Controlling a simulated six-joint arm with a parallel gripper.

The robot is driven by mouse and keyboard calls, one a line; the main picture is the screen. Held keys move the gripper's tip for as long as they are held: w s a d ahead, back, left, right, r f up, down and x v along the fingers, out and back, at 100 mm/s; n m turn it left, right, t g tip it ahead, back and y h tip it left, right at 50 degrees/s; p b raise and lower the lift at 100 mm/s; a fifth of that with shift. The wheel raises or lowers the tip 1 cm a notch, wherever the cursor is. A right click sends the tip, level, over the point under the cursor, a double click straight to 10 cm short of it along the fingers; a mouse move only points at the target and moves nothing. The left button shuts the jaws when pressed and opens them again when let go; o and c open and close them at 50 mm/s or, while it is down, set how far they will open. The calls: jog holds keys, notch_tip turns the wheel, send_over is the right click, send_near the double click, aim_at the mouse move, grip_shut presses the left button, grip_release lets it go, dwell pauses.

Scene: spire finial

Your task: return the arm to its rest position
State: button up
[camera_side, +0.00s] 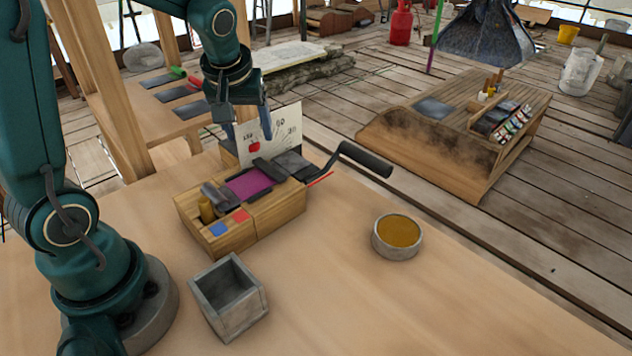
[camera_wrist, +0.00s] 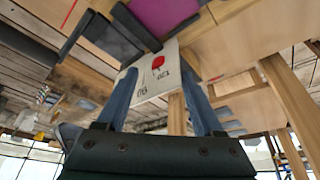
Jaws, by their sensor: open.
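My gripper (camera_side: 248,132) hangs at the back of the wooden box (camera_side: 262,217), in front of or around a white card (camera_side: 284,128) with numbers and a red mark. Its two fingers are apart. In the wrist view, the blue-grey fingers of my gripper (camera_wrist: 157,70) stand on either side of the card (camera_wrist: 152,84); I cannot tell whether they touch it. The box stands on the table with a purple panel (camera_side: 248,184), dark clamps, and blue and red squares on it. The purple panel also shows in the wrist view (camera_wrist: 163,14).
A black-handled crank (camera_side: 364,160) sticks out right of the box. An open grey square container (camera_side: 229,299) stands at the front, and a round tin with amber contents (camera_side: 397,236) at the right. A wooden post (camera_side: 168,55) rises behind. The table's right front is clear.

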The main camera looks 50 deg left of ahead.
jog(key=shift+v, duration=1.25)
jog(key=s+d+r+m+t+h, duration=0.1)
jog(key=s+d+r+m+t, duration=0.2)
jog(key=s+d+r, duration=0.3)
jog(key=s+d+f+m+h, duration=0.2)
jog(key=s+d+f+m, duration=0.2)
jog(key=s+d+m, duration=0.2)
jog(key=shift+s+f+g, duration=0.2)
jog(key=shift+s+g, duration=0.1)
jog(key=shift+s, duration=0.1)
